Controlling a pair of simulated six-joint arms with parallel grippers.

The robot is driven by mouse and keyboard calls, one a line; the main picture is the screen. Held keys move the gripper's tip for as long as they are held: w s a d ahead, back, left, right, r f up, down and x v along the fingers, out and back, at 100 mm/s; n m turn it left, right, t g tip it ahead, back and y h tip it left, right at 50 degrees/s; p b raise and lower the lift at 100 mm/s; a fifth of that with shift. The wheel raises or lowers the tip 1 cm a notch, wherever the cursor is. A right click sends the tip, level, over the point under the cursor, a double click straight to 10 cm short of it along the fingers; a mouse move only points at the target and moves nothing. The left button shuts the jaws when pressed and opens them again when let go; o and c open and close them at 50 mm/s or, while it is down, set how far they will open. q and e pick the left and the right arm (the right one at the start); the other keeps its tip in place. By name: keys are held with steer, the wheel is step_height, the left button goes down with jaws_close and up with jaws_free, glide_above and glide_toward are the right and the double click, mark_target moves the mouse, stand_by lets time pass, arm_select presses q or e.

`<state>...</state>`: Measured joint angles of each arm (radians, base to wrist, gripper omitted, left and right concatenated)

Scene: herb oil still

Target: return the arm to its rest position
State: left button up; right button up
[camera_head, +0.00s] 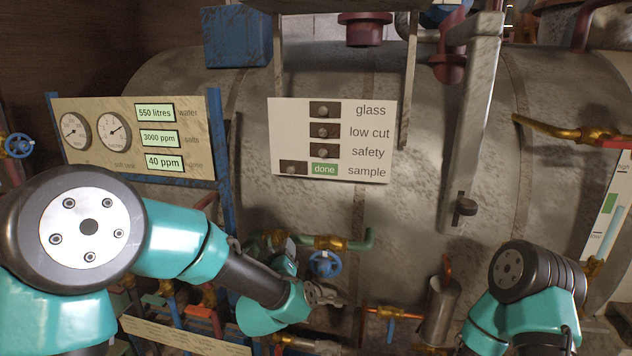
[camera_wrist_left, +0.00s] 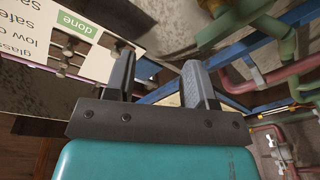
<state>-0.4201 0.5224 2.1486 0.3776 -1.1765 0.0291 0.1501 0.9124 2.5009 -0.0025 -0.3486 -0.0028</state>
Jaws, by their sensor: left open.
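My left arm (camera_head: 180,238) reaches in from the left in the head view, in front of the big grey tank, with its teal wrist (camera_head: 272,310) low near the centre. My left gripper (camera_wrist_left: 158,82) shows clearly in the wrist view: its two dark fingers stand apart with nothing between them. Its fingertips are hard to make out in the head view. My right arm (camera_head: 530,290) is folded at the lower right, and its gripper is out of sight.
The grey tank (camera_head: 310,215) fills the back. A white label board (camera_head: 335,180) has several small switches and a green "done" tag (camera_head: 324,169). A gauge panel (camera_head: 90,105) stands left. A blue valve wheel (camera_head: 324,264), pipes and a metal can (camera_head: 441,308) crowd the area near my left wrist.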

arm_select(q)
steer(key=s+a+f+m+g+h, duration=0.1)
steer(key=s+a+f+g, duration=0.2)
steer(key=f, duration=0.7)
steer(key=s+a+f+m+g, duration=0.1)
steer(key=s+a+f+g, duration=0.15)
steer(key=f, duration=0.65)
steer(key=s+a+f+m+g+h, duration=0.1)
steer(key=s+a+f+g, duration=0.2)
steer(key=f, duration=0.7)
steer(key=s+a+f+g, duration=0.1)
steer(key=s+f+g, duration=0.3)
steer(key=s+f, duration=0.3)
steer(key=s+a+f+g+h, duration=0.1)
steer(key=s+f+g, duration=0.4)
steer(key=s, duration=0.7)
steer(key=shift+s+a+f+m, duration=0.3)
steer(key=shift+a+f+m, duration=0.1)
steer(key=shift+a+f, duration=0.4)
steer(key=shift+d+g, duration=0.1)
steer(key=shift+g, duration=0.15)
